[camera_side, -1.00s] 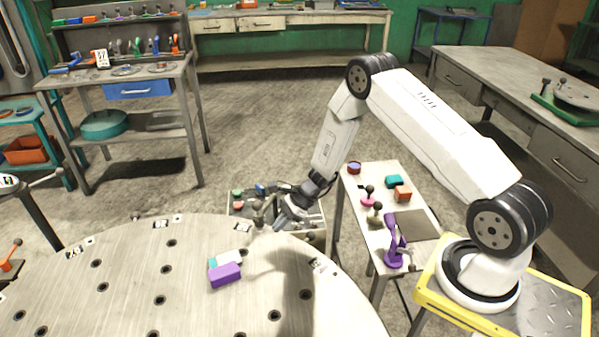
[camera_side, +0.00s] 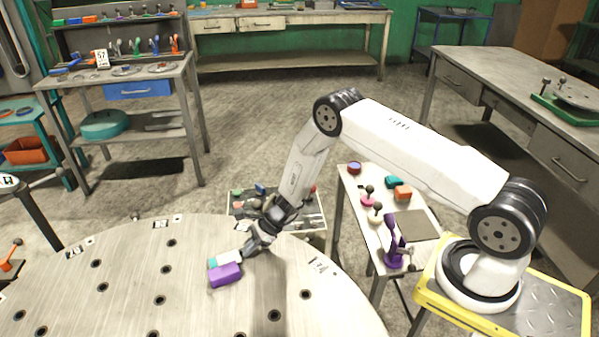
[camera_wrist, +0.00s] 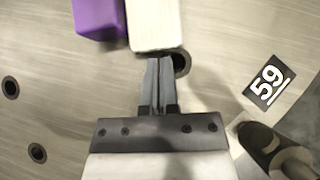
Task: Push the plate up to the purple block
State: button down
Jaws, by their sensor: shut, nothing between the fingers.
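The purple block (camera_side: 225,275) lies on the round metal table, and it also shows at the top left of the wrist view (camera_wrist: 98,18). A pale plate (camera_side: 230,258) with a teal left end lies along the block's far side. In the wrist view the plate (camera_wrist: 155,25) is beside the block; I cannot tell whether they touch. My gripper (camera_side: 245,251) is low over the table at the plate's right end. In the wrist view my gripper (camera_wrist: 158,62) is shut and empty, its tips at the plate's near end; contact is unclear.
The round table (camera_side: 120,290) has several dark holes and is otherwise mostly clear. A post (camera_wrist: 265,145) and a "59" label (camera_wrist: 267,82) are right of my gripper. An open box of parts (camera_side: 318,222) stands behind the table. A side bench (camera_side: 372,240) with a purple tool is to the right.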

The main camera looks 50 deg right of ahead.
dwell(0.3)
jog(key=shift+w+a, duration=0.3)
jog(key=shift+a, duration=0.25)
jog(key=shift+w+a, duration=0.25)
jog(key=shift+a, duration=0.3)
jog(key=shift+d, duration=0.1)
jog(key=shift+s+d, duration=0.4)
jog(key=shift+d, duration=0.4)
jog(key=shift+s+d, duration=0.25)
jog(key=shift+d, duration=0.25)
jog(key=shift+s+d, duration=0.25)
jog(key=shift+d, duration=0.25)
jog(key=v, duration=1)
jog(key=shift+a, duration=0.1)
